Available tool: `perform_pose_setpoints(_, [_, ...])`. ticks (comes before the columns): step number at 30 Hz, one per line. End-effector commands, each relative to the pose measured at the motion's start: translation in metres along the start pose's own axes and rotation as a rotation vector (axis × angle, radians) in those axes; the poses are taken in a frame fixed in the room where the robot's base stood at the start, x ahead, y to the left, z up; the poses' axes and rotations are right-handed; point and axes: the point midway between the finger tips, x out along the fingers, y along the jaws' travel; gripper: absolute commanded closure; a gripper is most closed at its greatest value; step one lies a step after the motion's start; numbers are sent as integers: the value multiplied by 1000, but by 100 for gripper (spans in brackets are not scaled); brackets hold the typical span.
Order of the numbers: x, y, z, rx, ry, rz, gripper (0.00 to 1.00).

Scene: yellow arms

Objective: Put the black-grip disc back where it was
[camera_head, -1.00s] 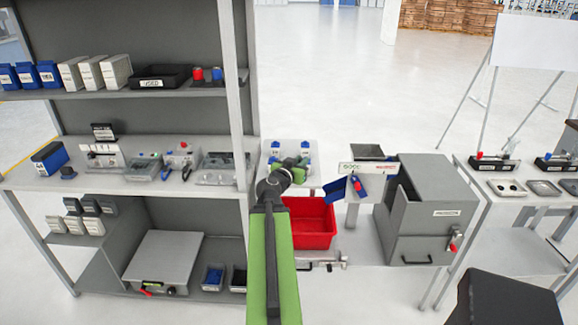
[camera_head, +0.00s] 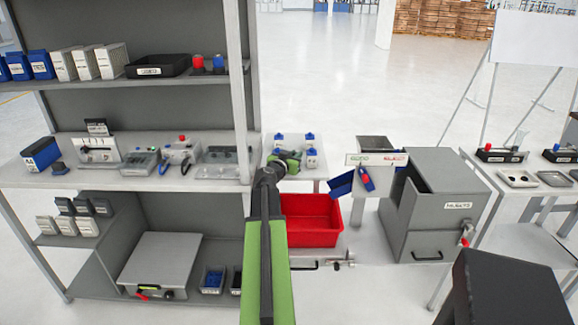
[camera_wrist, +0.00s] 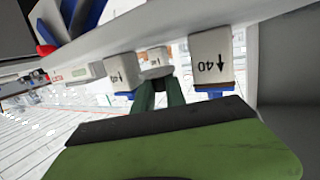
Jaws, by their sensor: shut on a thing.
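My gripper (camera_head: 286,160) is over the small light table (camera_head: 266,182) beside the shelf, among white blocks with blue knobs. In the wrist view, which is upside down, my gripper (camera_wrist: 160,80) has its two dark green fingers close together. Blocks marked 40 stand to either side, one at left (camera_wrist: 118,74) and a larger one at right (camera_wrist: 211,58).
A red bin (camera_head: 312,236) stands below and right of my gripper. A grey cabinet (camera_head: 420,225) and a signed stand (camera_head: 378,160) are farther right. The shelf post (camera_head: 238,90) is close on the left. Several devices sit on the shelf.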

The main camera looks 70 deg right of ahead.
Motion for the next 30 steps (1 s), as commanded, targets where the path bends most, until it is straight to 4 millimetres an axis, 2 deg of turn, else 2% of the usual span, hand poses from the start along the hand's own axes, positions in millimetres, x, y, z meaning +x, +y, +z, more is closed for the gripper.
perform_pose_setpoints(1, [3, 0, 18, 0, 0, 0, 100])
perform_pose_setpoints(5, [5, 0, 33, 0, 0, -1, 100])
perform_pose_setpoints(11, [2, -5, 29, -1, 0, -7, 100])
perform_pose_setpoints(16, [3, -6, 34, -1, 0, -7, 100])
perform_pose_setpoints(17, [2, -6, 32, -1, 0, -7, 80])
perform_pose_setpoints(18, [2, -6, 32, -1, 0, -7, 75])
perform_pose_setpoints(25, [2, -6, 32, -1, 0, -7, 75])
perform_pose_setpoints(28, [1, -6, 25, -1, 0, -7, 75])
perform_pose_setpoints(30, [-12, -5, 28, -2, 0, -9, 75])
